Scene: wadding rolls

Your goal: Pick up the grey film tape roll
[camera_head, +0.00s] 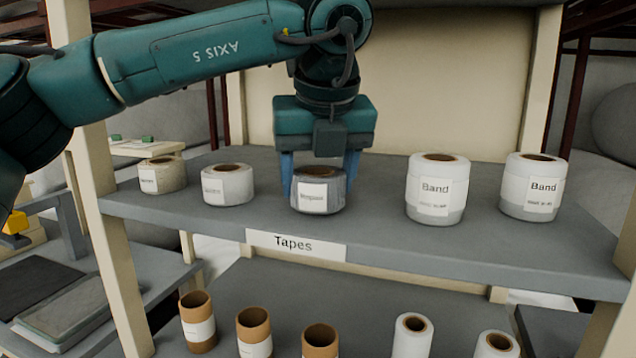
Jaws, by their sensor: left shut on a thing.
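The grey film tape roll (319,190) stands upright on the upper shelf, behind the "Tapes" label and in the middle of the row. It is a short grey cylinder with a white label. My left gripper (320,178) comes down from above with one blue finger on each side of the roll, and it is shut on it. I cannot tell whether the roll touches the shelf or is slightly above it. The top of the roll is partly hidden by the gripper. My right gripper is not in view.
To the left on the upper shelf (380,225) stand a white roll (228,186) and a cream roll (163,176). To the right stand two taller "Band" rolls (437,190) (533,187). Several brown and white rolls stand on the lower shelf. Shelf posts rise at both sides.

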